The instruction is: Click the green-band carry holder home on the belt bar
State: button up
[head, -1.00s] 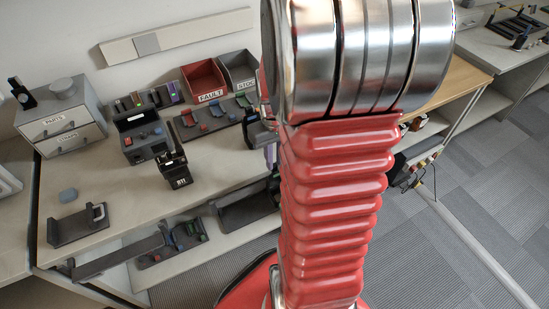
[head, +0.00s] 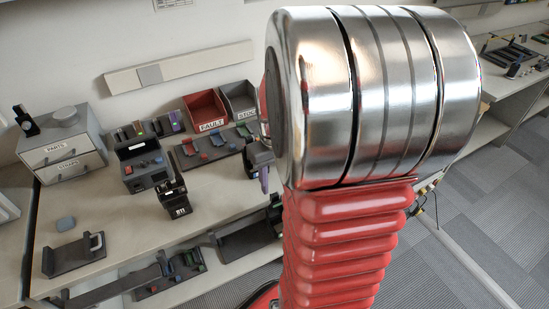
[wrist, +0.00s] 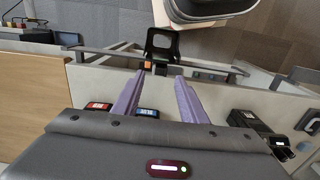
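My gripper (wrist: 157,78) has two purple fingers, apart, with no object clearly clamped between them. One finger also shows in the head view beside my red arm. A black open-framed holder (wrist: 162,45) with a small orange patch is just beyond the fingertips in the wrist view, at a grey bar (wrist: 105,53) along the bench front; whether it is fixed there I cannot tell. In the head view the bar (head: 110,290) shows at lower left. A lower tray (head: 150,291) carries small blue and green pieces. I cannot pick out the green-band holder for certain.
A black radio (head: 173,197) stands on the bench, with a dark charger box (head: 140,167) behind it. A red bin (head: 205,108) and a grey bin (head: 238,97) stand at the back. A drawer unit (head: 62,150) is at left.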

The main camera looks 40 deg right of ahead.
notch_tip(320, 180, up, 10)
dwell(0.4)
dwell(0.9)
jog(key=s+a+r+n+t, duration=0.1)
jog(key=s+a+r+t, duration=0.1)
jog(key=a, duration=0.9)
jog(key=s+a+r+n+t, duration=0.2)
jog(key=a+r+t, duration=0.1)
jog(key=a, duration=0.8)
jog(key=shift+a+t, duration=0.3)
jog(key=shift+a, duration=0.1)
jog(key=shift+c, duration=0.3)
dwell(1.0)
